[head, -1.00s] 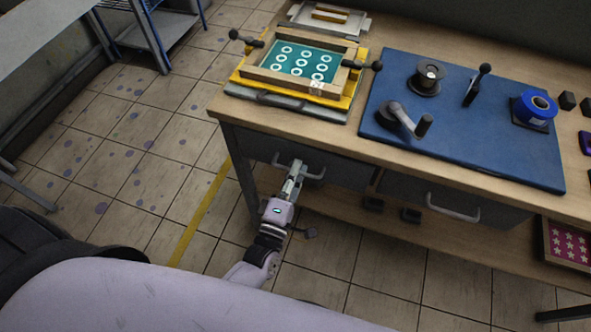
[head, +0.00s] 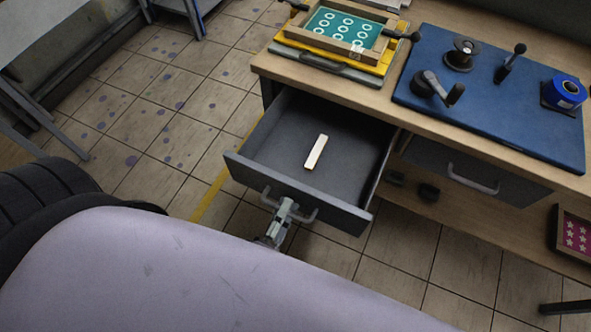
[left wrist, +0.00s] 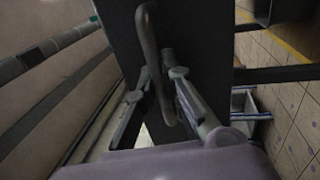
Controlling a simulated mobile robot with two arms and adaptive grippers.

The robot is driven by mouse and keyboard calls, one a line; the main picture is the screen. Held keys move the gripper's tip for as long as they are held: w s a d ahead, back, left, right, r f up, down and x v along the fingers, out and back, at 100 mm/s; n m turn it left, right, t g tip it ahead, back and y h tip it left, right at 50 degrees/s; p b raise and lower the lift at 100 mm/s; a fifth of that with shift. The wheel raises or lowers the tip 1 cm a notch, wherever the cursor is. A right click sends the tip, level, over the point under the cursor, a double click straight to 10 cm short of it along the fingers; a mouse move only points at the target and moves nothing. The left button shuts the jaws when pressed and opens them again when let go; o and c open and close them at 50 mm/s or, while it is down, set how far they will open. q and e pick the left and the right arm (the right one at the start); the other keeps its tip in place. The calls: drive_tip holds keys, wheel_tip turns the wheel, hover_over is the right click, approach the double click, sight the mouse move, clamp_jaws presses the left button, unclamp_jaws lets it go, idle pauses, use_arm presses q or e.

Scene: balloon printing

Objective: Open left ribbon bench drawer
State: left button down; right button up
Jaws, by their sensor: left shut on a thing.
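The left drawer (head: 262,152) of the ribbon bench stands pulled well out from under the wooden top. A small pale bar (head: 316,152) lies on its dark floor. My left gripper (head: 283,208) is at the drawer's front, shut on the drawer handle (head: 310,216). In the left wrist view the fingers (left wrist: 160,88) sit on either side of the handle (left wrist: 150,50), against the dark drawer front (left wrist: 187,35). My right gripper is not in view.
The right drawer (head: 470,172) is shut. The bench top (head: 395,110) holds a blue mat (head: 500,120) with a crank and a blue ribbon roll (head: 565,92), and a screen frame (head: 340,32). Tiled floor (head: 150,185) is clear to the left.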

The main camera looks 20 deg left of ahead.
use_arm(q)
drive_tip(key=s, duration=0.2)
drive_tip(key=shift+s, duration=0.3)
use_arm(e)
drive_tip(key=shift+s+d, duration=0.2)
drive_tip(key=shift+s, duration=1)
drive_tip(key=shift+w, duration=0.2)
use_arm(q)
drive_tip(key=c, duration=1.7)
unclamp_jaws()
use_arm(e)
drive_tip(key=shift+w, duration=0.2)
use_arm(q)
drive_tip(key=s, duration=0.4)
drive_tip(key=s+f, duration=0.1)
drive_tip(key=s, duration=0.2)
drive_tip(key=s+f, duration=0.1)
drive_tip(key=s, duration=0.3)
drive_tip(key=shift+s+a+f, duration=0.15)
drive_tip(key=shift+s+a, duration=0.1)
drive_tip(key=shift+s, duration=0.1)
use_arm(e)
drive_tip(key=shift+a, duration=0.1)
